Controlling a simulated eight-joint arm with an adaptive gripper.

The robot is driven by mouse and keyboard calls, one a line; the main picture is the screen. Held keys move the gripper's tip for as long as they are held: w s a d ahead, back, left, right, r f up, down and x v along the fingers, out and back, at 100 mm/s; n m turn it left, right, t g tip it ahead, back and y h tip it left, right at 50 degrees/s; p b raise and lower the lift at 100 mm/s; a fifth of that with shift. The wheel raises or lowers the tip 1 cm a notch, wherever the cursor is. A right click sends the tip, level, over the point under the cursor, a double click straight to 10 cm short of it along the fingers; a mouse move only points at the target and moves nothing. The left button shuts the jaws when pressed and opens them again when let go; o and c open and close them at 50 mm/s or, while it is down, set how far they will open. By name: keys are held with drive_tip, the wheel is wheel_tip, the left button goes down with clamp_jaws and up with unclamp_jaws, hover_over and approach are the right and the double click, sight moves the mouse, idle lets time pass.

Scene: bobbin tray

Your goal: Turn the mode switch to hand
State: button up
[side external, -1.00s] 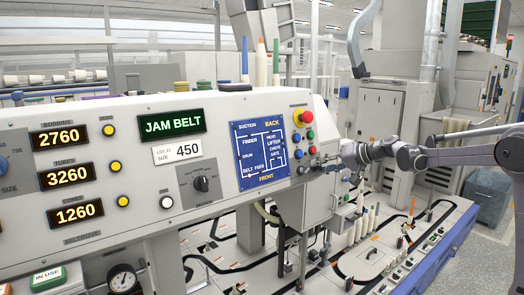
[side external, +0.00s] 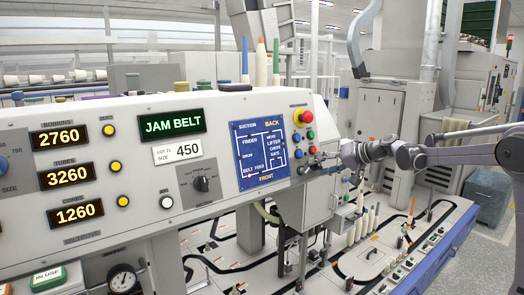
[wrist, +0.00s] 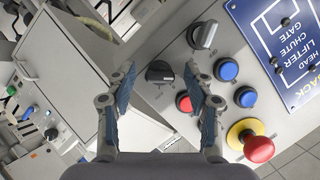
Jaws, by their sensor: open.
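My gripper (wrist: 160,88) is open in the wrist view, with one dark-padded finger on each side of a black rotary switch (wrist: 159,72) on the grey panel. The fingers look apart from the switch. A second rotary switch with a grey handle (wrist: 203,35) sits beyond the right finger. No label that I can read tells which one is the mode switch. In the side external view my gripper (side external: 328,160) is at the panel's right end, below the buttons, and its fingers are small and partly blended with the switches there.
In the wrist view a red button (wrist: 184,101), blue buttons (wrist: 227,69) and a red emergency stop on a yellow base (wrist: 258,149) are close to the right finger. A blue diagram plate (side external: 260,152) and another black selector (side external: 201,184) are farther left in the side external view.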

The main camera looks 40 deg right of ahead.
drive_tip(key=shift+s, duration=0.1)
drive_tip(key=v, duration=1.2)
drive_tip(key=shift+r, duration=0.1)
drive_tip(key=s+a+f+n+g, duration=0.1)
drive_tip(key=s+a+f+g, duration=0.1)
drive_tip(key=s+a+f, duration=0.35)
drive_tip(key=s+a+f+n+g+h, duration=0.1)
drive_tip(key=s+a+f+n, duration=0.1)
drive_tip(key=a, duration=0.6)
drive_tip(key=s+a+f+n+g, duration=0.1)
drive_tip(key=s+a+f+g, duration=0.1)
drive_tip(key=s+a+f, duration=0.35)
drive_tip(key=s+a+f+n+h, duration=0.2)
drive_tip(key=s+a+f, duration=0.2)
drive_tip(key=s, duration=0.1)
drive_tip(key=shift+s+a+f+n, duration=0.15)
drive_tip(key=shift+s+a+n, duration=0.25)
